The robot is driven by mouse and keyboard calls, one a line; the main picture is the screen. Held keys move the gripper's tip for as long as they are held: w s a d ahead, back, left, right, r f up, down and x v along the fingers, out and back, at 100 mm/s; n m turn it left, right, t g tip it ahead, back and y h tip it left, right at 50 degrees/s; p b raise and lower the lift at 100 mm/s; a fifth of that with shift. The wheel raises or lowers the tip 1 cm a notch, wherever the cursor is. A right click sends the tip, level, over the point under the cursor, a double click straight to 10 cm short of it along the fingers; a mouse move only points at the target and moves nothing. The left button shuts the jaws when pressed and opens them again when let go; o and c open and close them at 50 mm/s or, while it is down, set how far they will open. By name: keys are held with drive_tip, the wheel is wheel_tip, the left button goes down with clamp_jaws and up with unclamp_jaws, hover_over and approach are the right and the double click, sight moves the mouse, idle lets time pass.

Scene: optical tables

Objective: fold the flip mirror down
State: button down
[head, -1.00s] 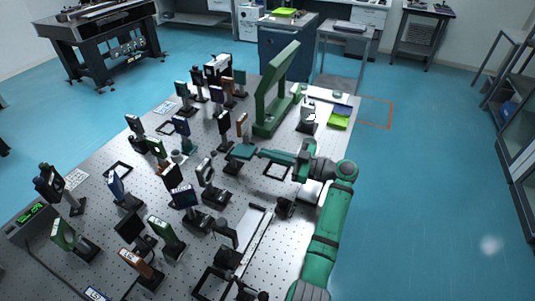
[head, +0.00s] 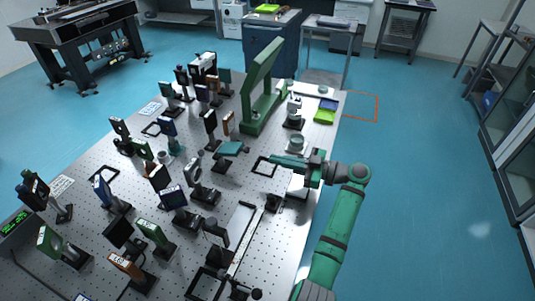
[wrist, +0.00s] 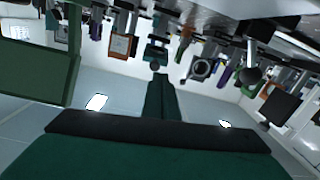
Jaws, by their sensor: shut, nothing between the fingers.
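The flip mirror appears to be the teal plate (head: 230,148) on a short post with a dark base, near the middle of the table in the head view. Its plate looks about flat, lying level over the base. In the wrist view a teal mount (wrist: 157,52) with a round knob shows just beyond the fingertips; it seems to be the same thing. My gripper (head: 273,159) is shut and empty, to the right of the plate and apart from it, pointing left. Its closed fingers also show in the wrist view (wrist: 162,84).
Several mounted optics crowd the perforated table (head: 87,238) left of and in front of the flip mirror. A tall green bracket (head: 258,95) stands behind my gripper. A black square frame (head: 254,170) lies under the fingers. A long rail (head: 243,232) lies in front.

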drive_tip(key=shift+s+d+f, duration=0.15)
drive_tip(key=shift+d+f, duration=0.1)
drive_tip(key=shift+d, duration=0.3)
drive_tip(key=shift+s+d+f, duration=0.15)
drive_tip(key=shift+d+f, duration=0.05)
drive_tip(key=shift+d, duration=0.35)
drive_tip(key=shift+w, duration=0.1)
